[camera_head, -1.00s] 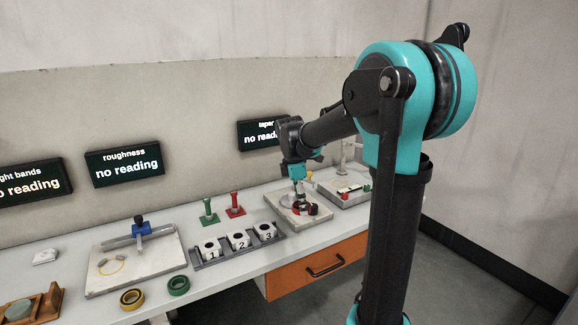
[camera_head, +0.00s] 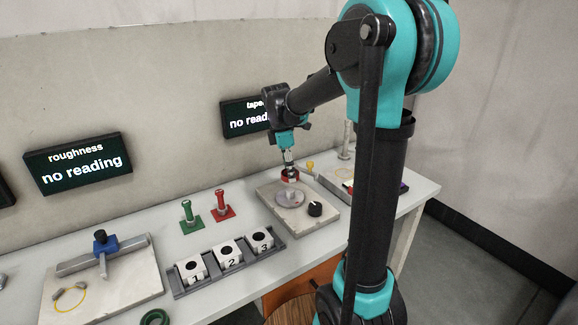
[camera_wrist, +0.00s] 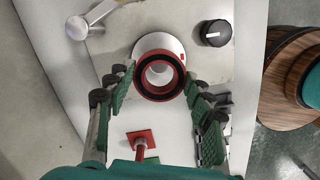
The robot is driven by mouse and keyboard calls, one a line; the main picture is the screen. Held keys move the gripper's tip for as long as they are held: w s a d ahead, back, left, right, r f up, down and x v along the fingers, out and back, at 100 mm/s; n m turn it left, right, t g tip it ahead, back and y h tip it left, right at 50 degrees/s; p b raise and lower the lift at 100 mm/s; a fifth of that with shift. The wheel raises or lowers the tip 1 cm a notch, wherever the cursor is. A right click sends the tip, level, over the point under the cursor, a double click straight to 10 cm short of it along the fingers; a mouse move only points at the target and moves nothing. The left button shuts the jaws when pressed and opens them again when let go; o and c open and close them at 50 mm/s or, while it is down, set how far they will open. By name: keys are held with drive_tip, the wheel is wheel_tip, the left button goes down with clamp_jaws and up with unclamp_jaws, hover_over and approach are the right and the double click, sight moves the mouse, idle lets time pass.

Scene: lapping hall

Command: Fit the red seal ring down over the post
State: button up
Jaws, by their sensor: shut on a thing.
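My gripper (camera_head: 289,163) is shut on the red seal ring (camera_head: 290,176) and holds it in the air above the round grey disc (camera_head: 288,198) of a slab machine. In the wrist view the ring (camera_wrist: 158,97), red with a black inner band, lies flat between the fingers of my gripper (camera_wrist: 158,82). Grey metal shows through its hole; I cannot tell if that is only the disc. A red post (camera_head: 222,203) on a square red base stands on the table, left of the machine; its base shows in the wrist view (camera_wrist: 139,137). A green post (camera_head: 188,213) stands beside it.
A black knob (camera_head: 315,208) sits on the slab (camera_head: 322,224), near the disc. A rack (camera_head: 212,281) with three numbered white blocks stands in front of the posts. A slab with a blue-clamped bar (camera_head: 142,283) is at left. Table is clear behind the posts.

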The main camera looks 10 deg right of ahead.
sight(291, 189)
drive_tip(key=shift+f, duration=2.1)
drive_tip(key=shift+f, duration=0.85)
idle(0.9)
drive_tip(key=o, duration=1.3)
drive_tip(key=shift+c, duration=0.2)
drive_tip(key=r, duration=0.4)
drive_tip(key=a+r, duration=0.1)
drive_tip(key=r, duration=0.7)
drive_tip(key=shift+a, duration=0.4)
drive_tip(key=shift+s+f, duration=0.1)
drive_tip(key=shift+s, duration=0.05)
